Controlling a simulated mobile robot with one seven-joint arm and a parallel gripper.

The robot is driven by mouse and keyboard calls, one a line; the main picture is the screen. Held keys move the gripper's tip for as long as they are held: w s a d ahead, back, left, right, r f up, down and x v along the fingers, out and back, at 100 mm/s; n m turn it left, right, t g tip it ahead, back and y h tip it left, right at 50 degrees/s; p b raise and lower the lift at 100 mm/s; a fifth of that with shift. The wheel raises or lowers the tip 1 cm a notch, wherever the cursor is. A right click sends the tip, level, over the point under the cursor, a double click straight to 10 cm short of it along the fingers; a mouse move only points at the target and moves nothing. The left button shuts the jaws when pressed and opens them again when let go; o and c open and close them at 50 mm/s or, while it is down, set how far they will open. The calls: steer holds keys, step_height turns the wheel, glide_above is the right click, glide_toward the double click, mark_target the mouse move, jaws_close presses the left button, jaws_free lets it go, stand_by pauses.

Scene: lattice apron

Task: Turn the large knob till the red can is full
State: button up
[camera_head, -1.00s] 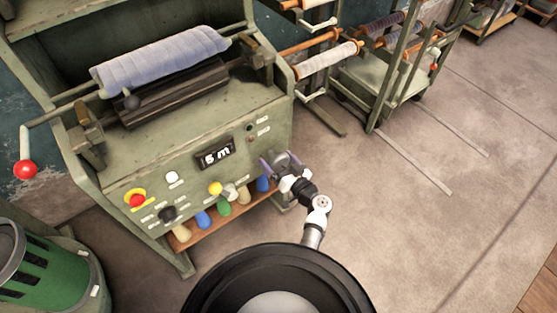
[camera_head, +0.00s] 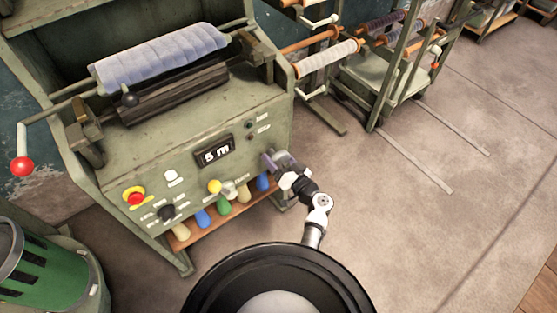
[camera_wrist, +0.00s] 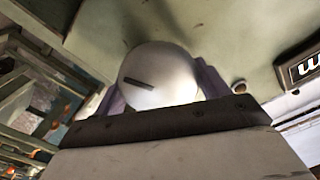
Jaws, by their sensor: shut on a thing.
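A large pale round knob (camera_wrist: 165,72) with a dark slot-like mark fills the middle of the wrist view. It sits on the front panel of a green machine (camera_head: 110,165). My gripper (camera_head: 276,162) is at the right end of this panel, its purple fingers on either side of the knob and shut on it. In the head view the gripper mostly hides the knob. No red can shows in either view.
The panel has a "5 m" display (camera_head: 213,154), a red and yellow button (camera_head: 135,196), a black knob (camera_head: 167,213) and a yellow knob (camera_head: 215,187). A cloth roll (camera_head: 160,57) lies above. A green bin (camera_head: 45,265) stands left.

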steer(key=m+b, duration=0.1)
steer(key=m, duration=0.2)
steer(key=shift+f, duration=0.1)
steer(key=m, duration=0.4)
steer(key=shift+d+b, duration=0.1)
steer(key=shift+b, duration=0.2)
steer(key=m+p, duration=0.1)
steer(key=m, duration=0.5)
steer(key=shift+m, duration=0.3)
steer(key=m+p, duration=0.1)
steer(key=m, duration=0.3)
steer(key=shift+p, duration=0.4)
steer(key=shift+f+m+p, duration=0.2)
steer(key=shift+m+p, duration=0.65)
steer(key=shift+m, duration=1.35)
steer(key=o, duration=1)
